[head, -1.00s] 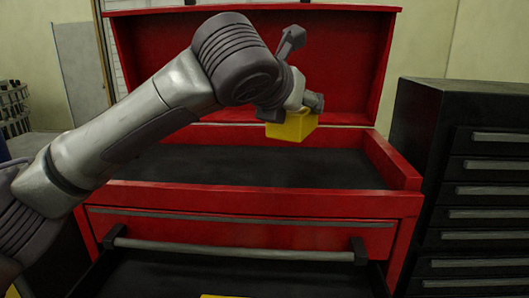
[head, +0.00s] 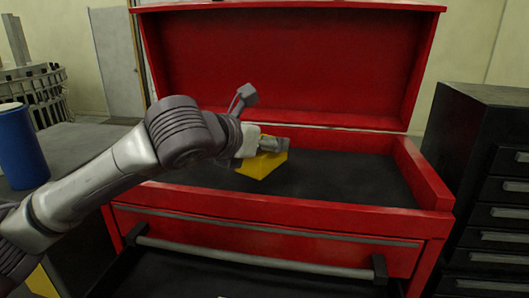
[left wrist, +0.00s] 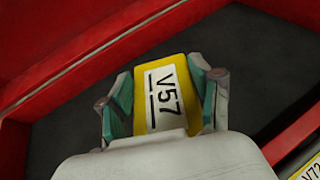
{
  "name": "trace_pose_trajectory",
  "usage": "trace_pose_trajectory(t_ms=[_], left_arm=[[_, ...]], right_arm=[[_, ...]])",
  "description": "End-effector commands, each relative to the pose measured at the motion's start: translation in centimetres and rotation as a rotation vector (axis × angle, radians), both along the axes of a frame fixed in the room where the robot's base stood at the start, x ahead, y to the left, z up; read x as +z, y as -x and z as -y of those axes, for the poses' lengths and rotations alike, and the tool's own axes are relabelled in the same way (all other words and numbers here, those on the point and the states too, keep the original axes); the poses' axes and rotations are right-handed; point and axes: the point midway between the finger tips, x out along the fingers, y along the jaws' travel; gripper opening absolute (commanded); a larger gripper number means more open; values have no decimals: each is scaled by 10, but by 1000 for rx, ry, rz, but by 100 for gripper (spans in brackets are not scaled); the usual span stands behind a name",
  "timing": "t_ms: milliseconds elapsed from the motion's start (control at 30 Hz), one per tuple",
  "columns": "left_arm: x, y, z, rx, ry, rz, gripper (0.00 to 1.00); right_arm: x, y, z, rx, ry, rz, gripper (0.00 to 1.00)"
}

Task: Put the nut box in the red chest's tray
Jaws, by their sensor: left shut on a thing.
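The nut box is yellow (head: 261,165), and my left gripper (head: 270,147) is shut on it in the head view. It is tilted and low over the dark tray (head: 350,180) of the red chest (head: 270,208); I cannot tell whether it touches the tray floor. In the left wrist view the yellow box (left wrist: 144,82) with a white label reading V57 sits between the two fingers of my left gripper (left wrist: 163,88), with the dark tray floor (left wrist: 245,60) behind it. My right gripper is not in view.
The chest's red lid (head: 280,65) stands open at the back. An open drawer (head: 240,278) lies below the tray. A black drawer cabinet (head: 480,180) is at the right, and a blue cylinder (head: 20,145) stands on a grey bench (head: 75,150) at the left. The tray's right half is clear.

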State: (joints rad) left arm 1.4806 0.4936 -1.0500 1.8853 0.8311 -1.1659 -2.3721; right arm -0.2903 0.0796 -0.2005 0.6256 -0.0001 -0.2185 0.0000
Motion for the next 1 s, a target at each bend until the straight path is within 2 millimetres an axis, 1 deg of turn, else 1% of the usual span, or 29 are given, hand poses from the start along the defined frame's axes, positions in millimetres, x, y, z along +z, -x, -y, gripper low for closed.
trace_pose_trajectory(t_ms=[100, 233, 400, 633, 667, 700, 767, 800, 1000], left_arm=[[-17, 1, 0, -1, 0, -3, 13], [-32, 0, 0, 1, 2, -2, 13], [-35, 0, 0, 0, 2, 2, 13], [-38, 0, 0, 0, 1, 0, 13], [-39, 0, 0, 0, 0, -1, 69], [-39, 0, 0, 0, 0, -2, 76], [-39, 0, 0, 1, -1, -2, 86], [-39, 0, 0, 1, -1, -2, 89], [-39, 0, 0, 1, -1, -2, 89]], right_arm=[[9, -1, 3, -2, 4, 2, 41], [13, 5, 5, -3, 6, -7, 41], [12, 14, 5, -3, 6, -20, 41], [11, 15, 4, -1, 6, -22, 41], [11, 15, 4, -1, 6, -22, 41], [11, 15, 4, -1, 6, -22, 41], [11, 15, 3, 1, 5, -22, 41], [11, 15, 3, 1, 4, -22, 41], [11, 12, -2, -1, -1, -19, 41]])
